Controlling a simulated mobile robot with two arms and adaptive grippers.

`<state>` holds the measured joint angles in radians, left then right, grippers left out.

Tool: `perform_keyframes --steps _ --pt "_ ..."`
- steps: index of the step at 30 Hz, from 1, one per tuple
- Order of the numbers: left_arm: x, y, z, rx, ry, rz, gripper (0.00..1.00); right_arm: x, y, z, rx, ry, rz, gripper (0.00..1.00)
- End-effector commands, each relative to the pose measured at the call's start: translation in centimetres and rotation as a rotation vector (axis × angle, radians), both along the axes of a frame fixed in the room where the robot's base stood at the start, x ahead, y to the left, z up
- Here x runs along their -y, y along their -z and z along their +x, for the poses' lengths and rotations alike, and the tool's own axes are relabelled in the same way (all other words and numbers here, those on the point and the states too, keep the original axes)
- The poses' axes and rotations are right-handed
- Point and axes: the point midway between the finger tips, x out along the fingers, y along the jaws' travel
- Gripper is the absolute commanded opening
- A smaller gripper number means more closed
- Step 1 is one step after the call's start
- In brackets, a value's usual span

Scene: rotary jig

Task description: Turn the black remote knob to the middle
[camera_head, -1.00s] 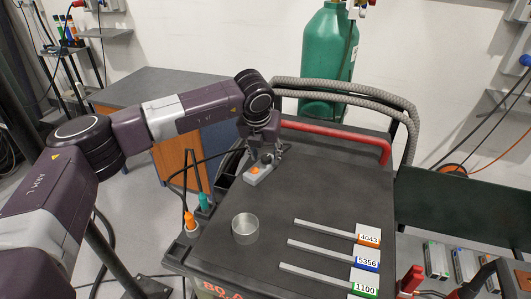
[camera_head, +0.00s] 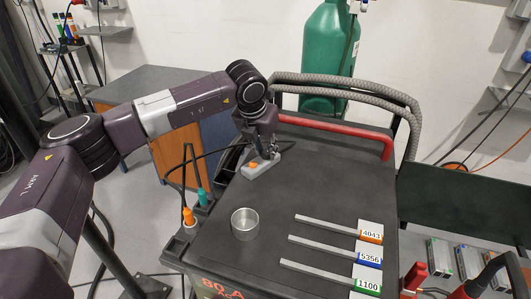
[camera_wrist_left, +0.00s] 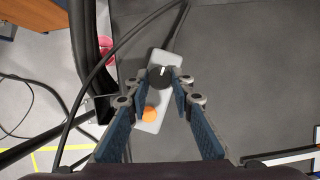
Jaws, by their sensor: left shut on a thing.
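The grey remote (camera_head: 257,169) lies on the dark cart top near its far left, with an orange button (camera_wrist_left: 150,115) at its near end. The black knob (camera_wrist_left: 160,80) sits on the remote beyond the button. Its white mark points up and nearly straight away in the left wrist view. My left gripper (camera_wrist_left: 164,86) reaches down over the remote and is shut on the knob, one finger at each side. In the head view the gripper (camera_head: 264,152) hides the knob. My right gripper is not in view.
A round metal dish (camera_head: 244,224) stands on the cart top (camera_head: 330,180). Several labelled grey bars (camera_head: 325,227) lie to its right. A red rail (camera_head: 335,136) runs along the far edge. A dark cable (camera_wrist_left: 130,38) passes beside the remote.

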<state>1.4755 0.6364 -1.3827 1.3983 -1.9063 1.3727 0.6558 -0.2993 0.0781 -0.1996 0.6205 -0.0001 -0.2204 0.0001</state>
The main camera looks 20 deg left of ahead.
Motion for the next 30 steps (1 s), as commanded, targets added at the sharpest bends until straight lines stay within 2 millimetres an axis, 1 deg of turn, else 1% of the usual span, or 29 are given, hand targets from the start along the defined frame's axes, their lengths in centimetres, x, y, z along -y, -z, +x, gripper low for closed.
perform_keyframes --steps 1,2,6,30 --pt "-0.08 0.27 0.07 0.002 0.025 -0.003 0.0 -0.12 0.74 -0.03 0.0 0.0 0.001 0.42" --pt "-0.08 0.2 0.07 0.002 0.04 -0.002 0.0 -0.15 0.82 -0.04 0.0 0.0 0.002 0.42" --pt "-0.04 -0.12 0.06 0.002 0.056 -0.001 0.0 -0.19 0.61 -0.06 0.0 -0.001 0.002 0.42" --pt "-0.02 -0.12 0.06 0.002 0.056 -0.001 0.0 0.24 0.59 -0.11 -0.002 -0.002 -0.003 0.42"
